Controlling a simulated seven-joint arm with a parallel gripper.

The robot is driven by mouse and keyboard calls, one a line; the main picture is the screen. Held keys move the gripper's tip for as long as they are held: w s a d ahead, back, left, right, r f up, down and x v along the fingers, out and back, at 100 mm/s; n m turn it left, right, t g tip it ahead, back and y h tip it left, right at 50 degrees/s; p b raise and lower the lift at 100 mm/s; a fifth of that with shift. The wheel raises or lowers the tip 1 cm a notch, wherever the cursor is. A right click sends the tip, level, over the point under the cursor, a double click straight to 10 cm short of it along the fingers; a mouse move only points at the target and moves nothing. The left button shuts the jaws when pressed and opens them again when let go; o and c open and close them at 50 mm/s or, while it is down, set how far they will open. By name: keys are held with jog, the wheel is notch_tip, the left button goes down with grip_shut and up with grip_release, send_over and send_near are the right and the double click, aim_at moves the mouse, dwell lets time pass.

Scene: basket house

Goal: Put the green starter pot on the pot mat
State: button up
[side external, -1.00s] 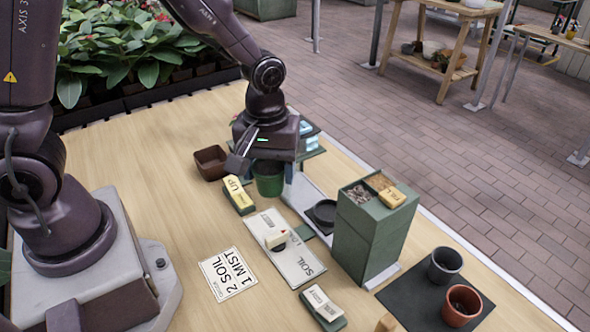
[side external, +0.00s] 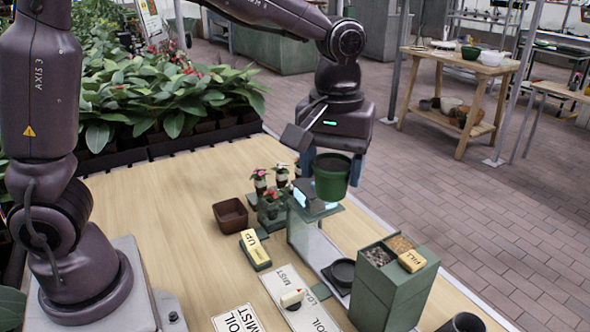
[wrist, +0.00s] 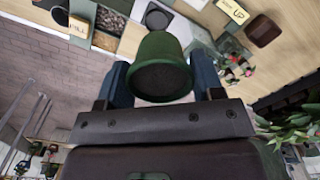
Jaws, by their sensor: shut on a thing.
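The green starter pot (side external: 331,181) is held upright in the air, above and behind the mist stand in the side view. My gripper (side external: 332,166) is shut on it, with a blue finger on either side. In the wrist view the green pot (wrist: 162,52) sits between the two fingers of my gripper (wrist: 163,78).
A green bin box (side external: 393,290) with filled compartments stands at the right. The mist stand (side external: 318,245), a black round dish (side external: 341,272), a yellow-topped block (side external: 255,250), a brown tray (side external: 230,214) and small potted flowers (side external: 270,203) stand nearby. The left tabletop is clear.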

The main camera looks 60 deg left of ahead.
jog(key=w+d+f+m, duration=0.1)
jog(key=w+d+m, duration=0.25)
jog(key=d, duration=0.65)
jog(key=w+d+m, duration=0.2)
jog(key=w+d, duration=0.2)
jog(key=d, duration=0.5)
jog(key=shift+n, duration=0.25)
jog(key=shift+w+f, duration=0.15)
jog(key=shift+f, duration=12.7)
jog(key=shift+f, duration=0.2)
jog(key=o, duration=1.1)
jog(key=shift+o, duration=0.3)
jog(key=shift+a, duration=0.15)
